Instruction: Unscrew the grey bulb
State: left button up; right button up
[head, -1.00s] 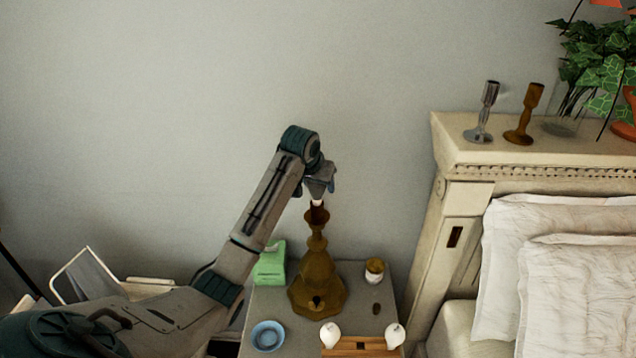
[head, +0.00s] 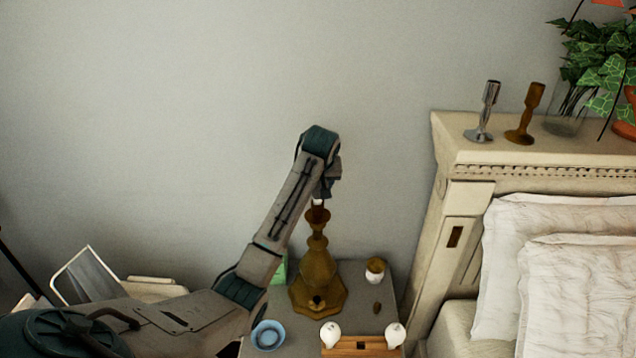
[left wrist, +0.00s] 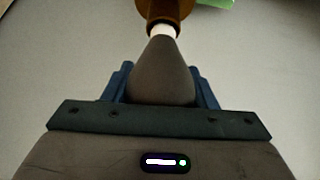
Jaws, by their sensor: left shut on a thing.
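The grey bulb (left wrist: 162,75) fills the space between the two blue fingers of my left gripper (left wrist: 163,88) in the left wrist view. The gripper is shut on it. The bulb's white base (left wrist: 163,31) points at the brown lamp socket (left wrist: 160,10); I cannot tell how far it sits in it. In the head view my left gripper (head: 328,188) is above the top of the brown lamp (head: 318,270), pointing down, and mostly hides the bulb; only a bit of white base shows over the socket. My right gripper is not in view.
The lamp stands on a grey nightstand (head: 283,335). A blue bowl (head: 268,335), a wooden holder (head: 362,347) with two white bulbs, a small brown-topped jar (head: 375,270) and a green object (head: 279,268) are around it. The bed headboard (head: 500,165) is at right.

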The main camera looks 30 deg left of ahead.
pick_arm(q)
jog(key=shift+n, duration=0.6)
jog(key=shift+g+y, duration=0.3)
jog(key=o, duration=1)
jog(key=shift+o, duration=0.2)
jog(key=shift+a+r, duration=0.1)
jog(key=shift+r, duration=0.05)
